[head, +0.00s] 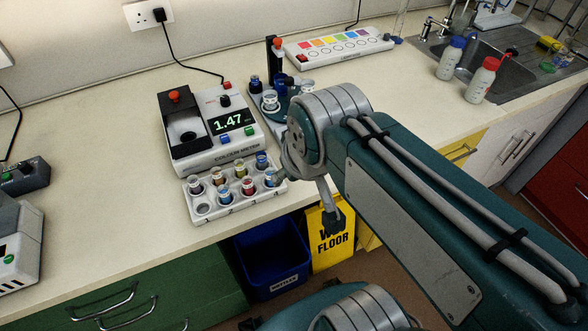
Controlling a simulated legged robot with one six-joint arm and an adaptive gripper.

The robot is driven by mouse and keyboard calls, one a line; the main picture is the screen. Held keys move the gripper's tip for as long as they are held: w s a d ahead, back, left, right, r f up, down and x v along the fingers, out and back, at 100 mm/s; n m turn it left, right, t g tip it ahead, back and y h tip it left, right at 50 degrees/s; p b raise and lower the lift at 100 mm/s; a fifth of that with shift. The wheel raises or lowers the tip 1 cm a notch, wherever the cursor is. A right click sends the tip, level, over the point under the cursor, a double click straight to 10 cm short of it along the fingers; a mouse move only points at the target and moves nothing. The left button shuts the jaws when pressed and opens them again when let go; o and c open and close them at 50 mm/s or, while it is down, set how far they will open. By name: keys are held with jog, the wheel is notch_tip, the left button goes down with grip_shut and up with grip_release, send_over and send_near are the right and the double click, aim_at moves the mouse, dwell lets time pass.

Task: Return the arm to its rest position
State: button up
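My arm reaches from the lower right up to a joint over the bench's front edge in the head view. My gripper (334,222) seems to be the small dark part hanging below that joint, in front of the yellow floor sign (335,250). Much of the forearm is hidden behind the joint.
A white rack (235,211) with several vials stands at the bench's front edge, before a colour meter (195,150) reading 1.47. A blue bin (270,258) stands below. Bare bench (95,150) lies left of the meter.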

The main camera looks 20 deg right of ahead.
jog(key=shift+s+f+t, duration=0.15)
jog(key=shift+s+t, duration=0.15)
jog(key=shift+s, duration=0.4)
